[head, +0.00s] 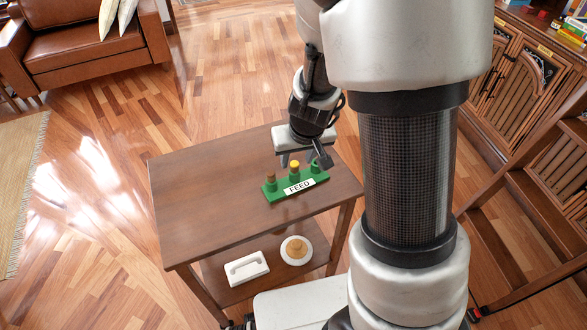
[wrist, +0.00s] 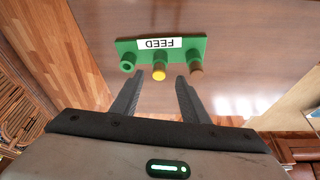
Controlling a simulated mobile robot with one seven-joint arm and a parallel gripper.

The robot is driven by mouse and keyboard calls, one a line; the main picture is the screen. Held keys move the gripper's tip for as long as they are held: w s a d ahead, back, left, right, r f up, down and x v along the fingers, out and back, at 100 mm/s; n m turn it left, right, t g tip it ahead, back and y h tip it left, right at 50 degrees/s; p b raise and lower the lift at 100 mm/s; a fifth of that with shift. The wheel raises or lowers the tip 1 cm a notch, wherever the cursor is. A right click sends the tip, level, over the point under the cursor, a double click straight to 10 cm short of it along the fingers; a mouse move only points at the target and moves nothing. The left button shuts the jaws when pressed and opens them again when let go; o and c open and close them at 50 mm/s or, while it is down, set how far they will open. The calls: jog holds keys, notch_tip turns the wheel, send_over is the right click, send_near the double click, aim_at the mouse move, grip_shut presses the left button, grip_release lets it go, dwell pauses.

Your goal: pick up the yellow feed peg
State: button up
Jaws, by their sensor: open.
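The yellow feed peg (head: 294,165) stands upright in the middle of a green rack (head: 304,187) with a white FEED label, on the tabletop. In the wrist view the yellow peg (wrist: 159,74) shows as a round yellow top just beyond and between my two fingertips. My gripper (head: 305,161) is open and empty, pointing down over the back of the rack; its fingers also show in the wrist view (wrist: 160,79). I cannot tell the exact height gap between fingertips and peg.
A brown peg (head: 270,177) stands on one side of the yellow peg, and a hollow green socket (wrist: 127,66) is on the other. The wooden table (head: 210,190) is otherwise bare. Its lower shelf holds a white handled block (head: 246,268) and a white round dish (head: 297,260).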

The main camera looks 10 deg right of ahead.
aim_at(295, 164)
jog(key=b+x, duration=0.2)
jog(key=x, duration=0.3)
jog(key=shift+w+d, duration=0.1)
jog(key=shift+r, duration=0.1)
grip_shut()
